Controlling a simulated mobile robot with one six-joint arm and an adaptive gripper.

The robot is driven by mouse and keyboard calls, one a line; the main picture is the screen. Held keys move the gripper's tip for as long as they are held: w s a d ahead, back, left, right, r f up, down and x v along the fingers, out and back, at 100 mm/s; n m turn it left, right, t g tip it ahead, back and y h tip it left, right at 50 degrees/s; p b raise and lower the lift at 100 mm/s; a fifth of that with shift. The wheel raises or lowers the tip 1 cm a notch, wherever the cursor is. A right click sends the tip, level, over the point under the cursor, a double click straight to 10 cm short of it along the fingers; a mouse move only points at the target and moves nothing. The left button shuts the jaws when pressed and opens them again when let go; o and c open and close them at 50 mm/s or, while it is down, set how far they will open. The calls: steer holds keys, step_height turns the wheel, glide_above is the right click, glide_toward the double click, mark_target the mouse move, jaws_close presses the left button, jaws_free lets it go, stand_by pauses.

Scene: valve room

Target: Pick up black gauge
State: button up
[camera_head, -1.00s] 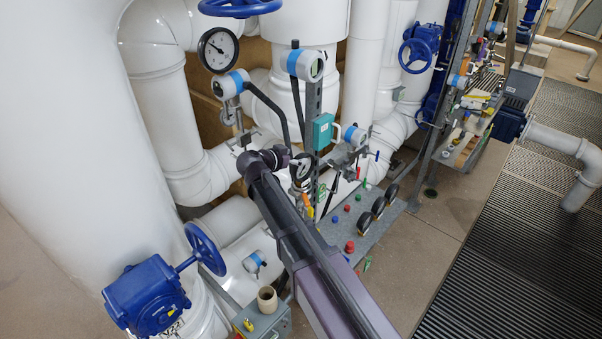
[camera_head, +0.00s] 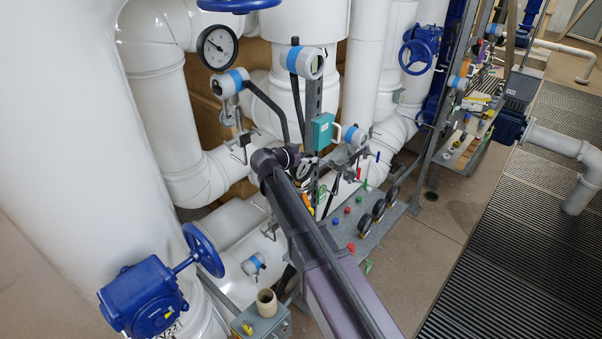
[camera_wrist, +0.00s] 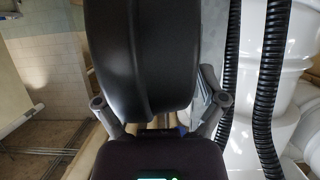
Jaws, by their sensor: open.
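In the wrist view, a large black round gauge body (camera_wrist: 143,60) fills the upper middle, very close, seen from its smooth side or back. My gripper (camera_wrist: 160,104) is open, with one grey finger on each side of the gauge's lower part. I cannot tell whether the fingers touch it. In the head view, my arm reaches up to the pipe rack, and its wrist hides most of the gripper. A dark-rimmed gauge (camera_head: 303,172) shows partly beside the arm's end. I cannot tell for sure that it is the same one.
A large dial gauge (camera_head: 217,48) and a teal box (camera_head: 323,131) are near the pipes. Black corrugated hoses (camera_wrist: 267,90) run close on the right in the wrist view.

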jaws_close()
steer(key=shift+r, duration=0.1)
stand_by(0.4)
step_height(320, 180, up, 3)
steer(key=p, duration=0.3)
steer(key=shift+r, duration=0.2)
steer(key=s+d+r+p, duration=0.1)
steer(key=s+d+p, duration=0.1)
steer(key=s, duration=1.4)
steer(key=shift+r, duration=0.2)
